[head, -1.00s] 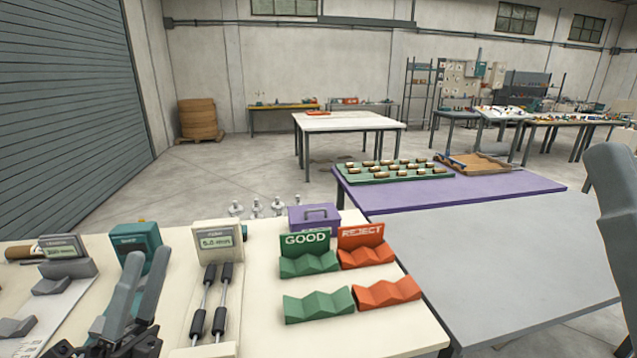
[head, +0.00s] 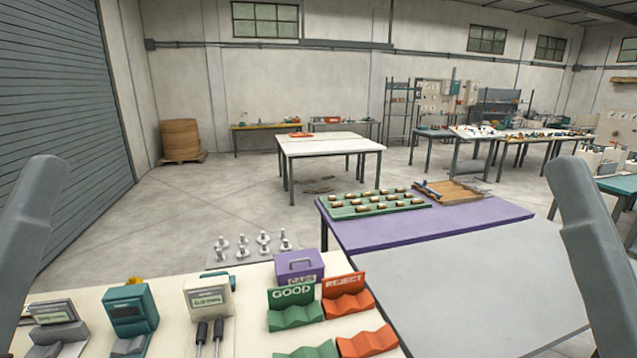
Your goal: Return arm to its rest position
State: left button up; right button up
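My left arm (head: 32,222) shows as a grey link at the left edge, over the floor and the near table's left end. My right arm (head: 588,255) shows as a grey link at the right edge, beside the grey table top. Both links run out of the picture at the bottom or side, and neither gripper's fingers show. I cannot see whether either hand holds anything.
The near cream table carries a teal device (head: 130,310), a display gauge (head: 209,300), a purple caps box (head: 299,266), a green GOOD rack (head: 293,307) and a red REJECT rack (head: 345,294). A purple table (head: 450,222) stands beyond.

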notch_tip(320, 180, up, 25)
jog(key=p, duration=2.1)
notch_tip(320, 180, down, 61)
jog(key=b, duration=6.1)
jog(key=shift+f, duration=0.2)
